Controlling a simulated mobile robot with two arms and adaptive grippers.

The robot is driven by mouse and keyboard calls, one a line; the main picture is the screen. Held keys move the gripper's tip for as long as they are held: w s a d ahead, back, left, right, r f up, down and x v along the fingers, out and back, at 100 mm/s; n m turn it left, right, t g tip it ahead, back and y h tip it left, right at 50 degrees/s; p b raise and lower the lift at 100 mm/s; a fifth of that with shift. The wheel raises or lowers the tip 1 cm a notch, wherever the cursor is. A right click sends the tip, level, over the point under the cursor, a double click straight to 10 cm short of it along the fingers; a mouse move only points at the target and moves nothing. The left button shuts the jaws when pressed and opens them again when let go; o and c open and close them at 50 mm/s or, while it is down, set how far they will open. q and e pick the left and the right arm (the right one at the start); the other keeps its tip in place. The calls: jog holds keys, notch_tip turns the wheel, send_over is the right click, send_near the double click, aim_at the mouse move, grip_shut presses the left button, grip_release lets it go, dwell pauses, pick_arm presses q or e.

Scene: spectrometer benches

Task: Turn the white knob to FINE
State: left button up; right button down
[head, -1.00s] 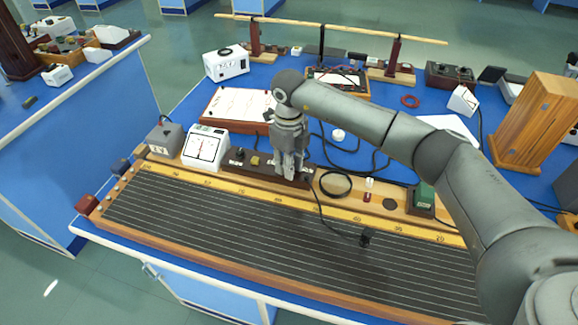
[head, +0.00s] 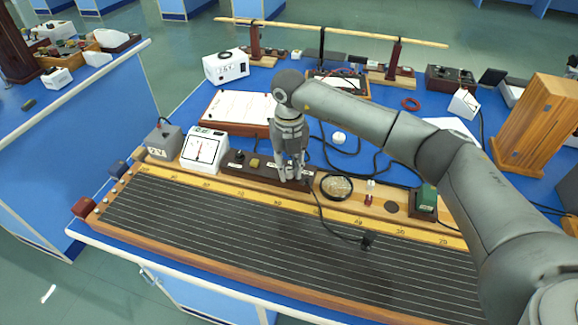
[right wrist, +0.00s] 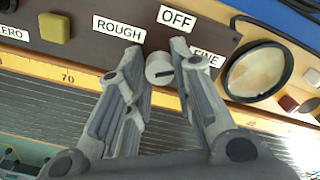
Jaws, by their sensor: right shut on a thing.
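The white knob (right wrist: 159,68) is on a dark brown switch panel (right wrist: 85,45) in the right wrist view. Labels around it read ROUGH (right wrist: 119,28) on the left, OFF (right wrist: 177,18) above and FINE (right wrist: 207,57) on the right, partly covered by a finger. A dark mark on the knob lies roughly sideways; I cannot tell which end is the pointer. My right gripper (right wrist: 157,58) is shut on the knob, one finger on each side. In the head view the right gripper (head: 292,177) is down at the panel (head: 236,167) and hides the knob. My left gripper is not in view.
A yellow button (right wrist: 54,27) is on the same panel. A round magnifier (head: 336,186) stands close to the right of the gripper. A white meter (head: 204,150) stands left of the panel, and the wired board (head: 270,225) lies in front. A black cable runs past the gripper.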

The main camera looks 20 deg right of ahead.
aim_at(289, 169)
jog(key=shift+w+r, duration=0.1)
dwell(0.4)
jog(key=c, duration=1.2)
grip_release()
notch_tip(289, 169, up, 12)
